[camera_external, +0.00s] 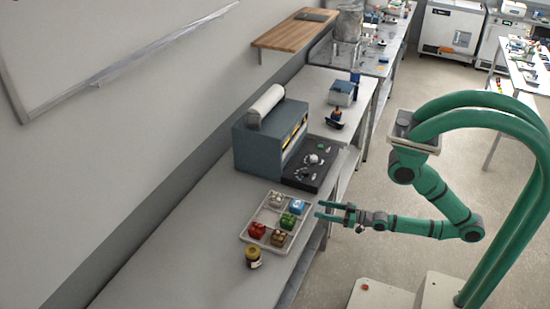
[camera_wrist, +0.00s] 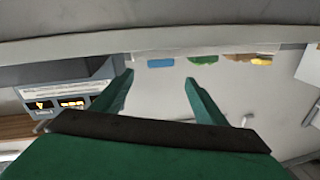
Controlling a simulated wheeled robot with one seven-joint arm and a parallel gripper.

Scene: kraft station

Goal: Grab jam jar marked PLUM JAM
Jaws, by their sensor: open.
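A small jar (camera_external: 253,258) with a yellow lid and a dark body stands upright on the bench at the near end, just in front of the tray. Its label is too small to read, so I cannot tell whether it says PLUM JAM. My gripper (camera_external: 318,210) is to the right of the tray, beyond the bench edge, apart from the jar. In the wrist view my gripper (camera_wrist: 158,85) has its two green fingers spread with nothing between them.
A pale tray (camera_external: 246,236) on the bench has compartments with several coloured items. A grey machine (camera_external: 262,150) with a dark panel stands behind it. The bench (camera_external: 180,275) is clear left of the jar. The tray's edge (camera_wrist: 137,55) shows at the top of the wrist view.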

